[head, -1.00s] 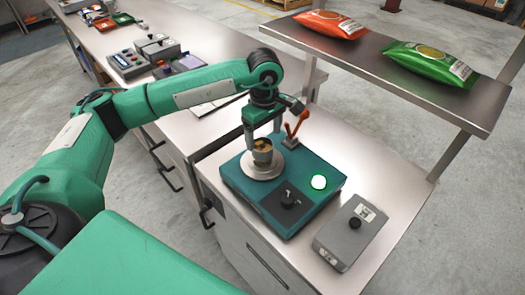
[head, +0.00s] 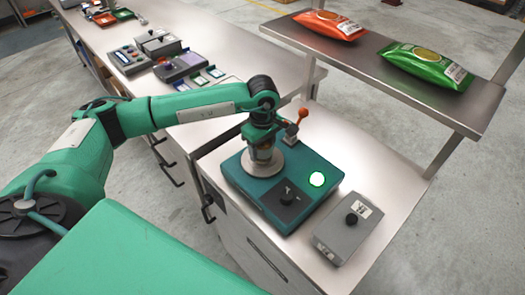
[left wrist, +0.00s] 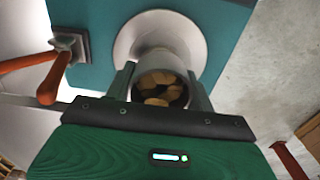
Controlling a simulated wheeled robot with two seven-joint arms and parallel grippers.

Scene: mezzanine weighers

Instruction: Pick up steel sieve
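The steel sieve (left wrist: 162,76) is a small grey round cup with brown chunks in it. In the head view it stands on the round pan (head: 281,166) of a teal weigher (head: 262,199); I see no clear gap under it. My left gripper (head: 263,153) points down over the pan, with one finger on each side of the sieve. In the left wrist view the sieve fills the space between the fingertips (left wrist: 161,82), which appear to touch its wall. The fingers hide part of the sieve in the head view. My right gripper is out of view.
An orange-red lever (head: 302,115) stands close behind the gripper. A raised shelf (head: 399,79) holds red and green bags.

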